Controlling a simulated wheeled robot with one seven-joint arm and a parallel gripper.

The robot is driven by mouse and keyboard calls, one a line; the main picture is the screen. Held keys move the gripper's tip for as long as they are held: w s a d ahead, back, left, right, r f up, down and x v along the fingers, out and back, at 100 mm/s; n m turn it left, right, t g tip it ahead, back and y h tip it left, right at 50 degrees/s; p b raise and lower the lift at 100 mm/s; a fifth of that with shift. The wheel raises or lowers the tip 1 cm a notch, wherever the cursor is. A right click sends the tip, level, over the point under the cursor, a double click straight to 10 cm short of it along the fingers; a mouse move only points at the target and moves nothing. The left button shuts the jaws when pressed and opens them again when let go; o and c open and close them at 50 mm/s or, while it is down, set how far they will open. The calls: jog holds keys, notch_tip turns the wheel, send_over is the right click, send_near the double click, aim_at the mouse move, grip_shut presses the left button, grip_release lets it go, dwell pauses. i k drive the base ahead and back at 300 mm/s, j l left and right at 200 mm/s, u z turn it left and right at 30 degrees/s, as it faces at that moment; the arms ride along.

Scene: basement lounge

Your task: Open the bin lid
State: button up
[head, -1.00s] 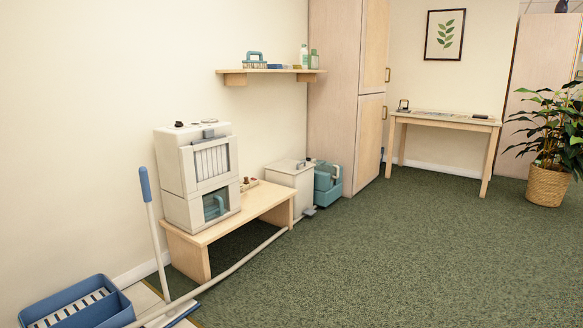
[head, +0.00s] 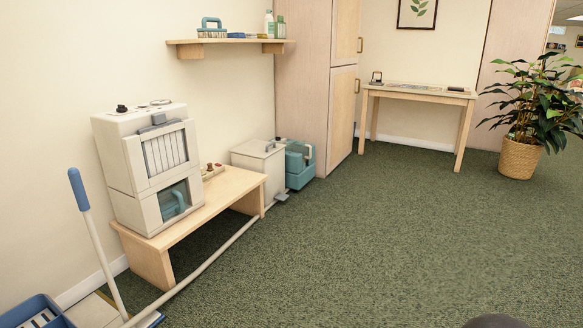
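The bin is most likely the cream box (head: 259,166) on the floor past the far end of the low wooden bench, against the left wall. My gripper is not in view. A dark rounded shape at the bottom edge may be part of my arm.
The bench (head: 215,200) holds a white machine (head: 150,165). A long pale pole (head: 205,265) lies along the bench front. A teal container (head: 300,165) stands right of the bin. A blue tray (head: 35,312) is at lower left. Green carpet (head: 380,240) is clear in the middle.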

aim_at(261, 149)
jog(key=i+j+u, duration=0.25)
jog(key=i, duration=0.8)
jog(key=i+u, duration=0.25)
jog(key=i, duration=0.8)
jog(key=i+j+z, duration=0.1)
jog(key=i+z, duration=0.2)
jog(key=i, duration=0.35)
jog(key=i+j+z, duration=0.25)
jog(key=i, duration=0.4)
jog(key=i+j+z, duration=0.3)
jog(key=i, duration=0.3)
jog(key=i+j+z, duration=0.3)
jog(key=i+j, duration=0.25)
